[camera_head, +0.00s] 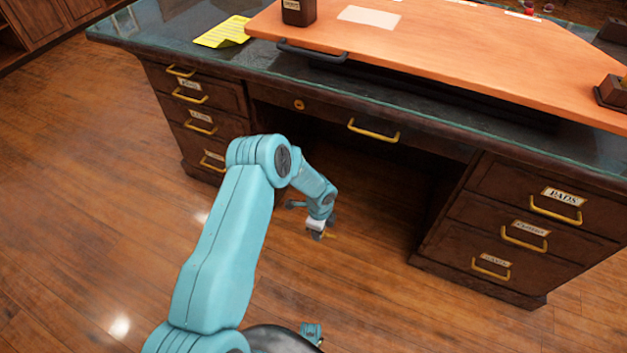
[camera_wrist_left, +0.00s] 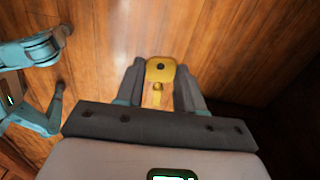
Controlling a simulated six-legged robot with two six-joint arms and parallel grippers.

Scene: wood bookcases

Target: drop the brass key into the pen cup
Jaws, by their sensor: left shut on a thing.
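My left gripper (camera_head: 322,230) hangs low over the wood floor, in front of the desk's knee space. In the left wrist view its fingers (camera_wrist_left: 160,92) are closed on the brass key (camera_wrist_left: 160,70), whose rounded yellow head with a dark hole sticks out past the fingertips. In the head view only a small yellow bit of the key shows at the fingertips. A dark cup-like holder with a label (camera_head: 298,12) stands on the orange desk board, cut by the top edge; I cannot tell for certain that it is the pen cup. My right gripper is not in view.
The dark wood desk (camera_head: 455,215) has labelled drawers with brass handles on both sides. The orange board (camera_head: 440,55) rests on its green top, with a black handle (camera_head: 312,50) at its front. A yellow pad (camera_head: 224,32) lies left. Another dark holder (camera_head: 612,92) is far right.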

